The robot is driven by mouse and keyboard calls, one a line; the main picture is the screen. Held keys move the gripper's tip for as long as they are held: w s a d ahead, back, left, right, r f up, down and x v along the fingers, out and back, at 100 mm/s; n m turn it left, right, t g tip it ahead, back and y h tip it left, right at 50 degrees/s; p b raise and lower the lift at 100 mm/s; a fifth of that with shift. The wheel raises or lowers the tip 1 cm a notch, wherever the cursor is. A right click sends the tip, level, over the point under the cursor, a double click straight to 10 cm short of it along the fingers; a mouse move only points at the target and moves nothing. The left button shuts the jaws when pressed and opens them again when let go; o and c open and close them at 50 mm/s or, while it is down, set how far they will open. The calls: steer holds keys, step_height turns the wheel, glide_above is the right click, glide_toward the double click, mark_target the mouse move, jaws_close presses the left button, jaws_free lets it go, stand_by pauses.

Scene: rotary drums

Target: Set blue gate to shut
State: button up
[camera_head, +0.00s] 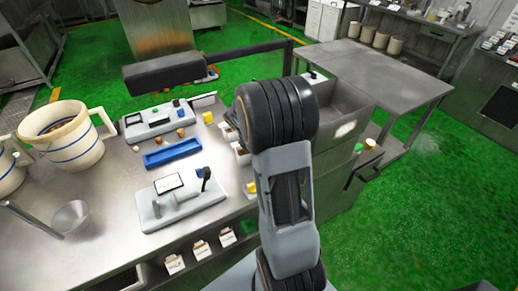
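I cannot pick out with certainty which thing is the blue gate. A long blue trough-like piece (172,152) lies on the steel table between two pale control boxes. The near box (180,205) carries a white label and an upright black lever (206,178), with a small blue patch beside the lever. The far box (160,121) has a display and a green button. My arm rises at the centre right of the table edge, and its thick black joint hides what is behind it.
A steel sink (338,103) stands right of my arm. Green floor is clear at lower right.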

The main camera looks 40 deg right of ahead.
steer(key=shift+d+f, duration=0.1)
steer(key=shift+f, duration=0.2)
jaws_close()
stand_by(0.5)
